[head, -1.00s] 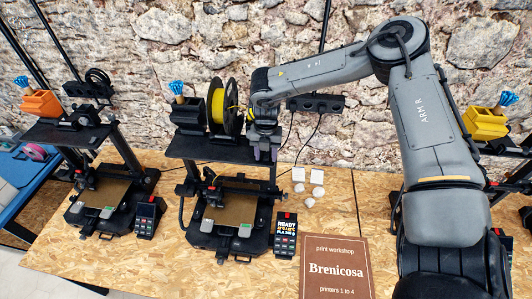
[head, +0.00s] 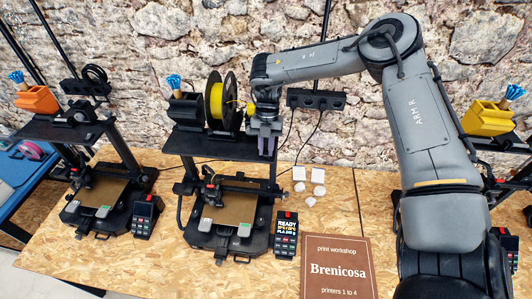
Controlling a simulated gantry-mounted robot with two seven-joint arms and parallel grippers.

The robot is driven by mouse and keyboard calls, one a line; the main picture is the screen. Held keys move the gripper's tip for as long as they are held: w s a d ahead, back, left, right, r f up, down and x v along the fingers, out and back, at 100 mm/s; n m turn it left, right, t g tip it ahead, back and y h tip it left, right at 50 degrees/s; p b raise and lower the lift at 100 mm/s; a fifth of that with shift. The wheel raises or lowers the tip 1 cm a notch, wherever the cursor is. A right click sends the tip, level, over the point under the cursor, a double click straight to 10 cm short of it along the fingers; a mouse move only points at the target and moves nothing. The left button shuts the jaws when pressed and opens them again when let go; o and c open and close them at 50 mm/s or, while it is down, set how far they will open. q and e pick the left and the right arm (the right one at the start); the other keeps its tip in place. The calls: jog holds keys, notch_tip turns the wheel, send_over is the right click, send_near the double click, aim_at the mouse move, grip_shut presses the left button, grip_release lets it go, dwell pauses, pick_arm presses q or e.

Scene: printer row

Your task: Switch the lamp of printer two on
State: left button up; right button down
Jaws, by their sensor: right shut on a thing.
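Printer two (head: 228,212) stands left of centre, with a black frame, a brown bed and a lit control box (head: 286,232) reading READY. A yellow filament spool (head: 216,103) stands on its black top shelf (head: 215,146). I cannot make out its lamp or lamp switch. My right gripper (head: 266,146) points down at the right end of this shelf, just right of the spool. My left gripper is not in view.
Another printer (head: 105,195) stands to the left. My right arm covers much of the right side, where a yellow bin (head: 488,118) shows. A brown Brenicosa sign (head: 336,266) lies in front, and small white pieces (head: 312,188) lie on the wooden bench (head: 175,255). A black power strip (head: 316,99) hangs behind.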

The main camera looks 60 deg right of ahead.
jog(key=shift+d+f+g+y, duration=0.15)
jog(key=shift+d+g+y, duration=0.15)
jog(key=shift+y, duration=0.1)
jog(key=shift+a, duration=0.1)
jog(key=c, duration=1)
grip_release()
jog(key=shift+r, duration=0.2)
jog(key=shift+b+v, duration=0.75)
jog(key=shift+v, duration=4.6)
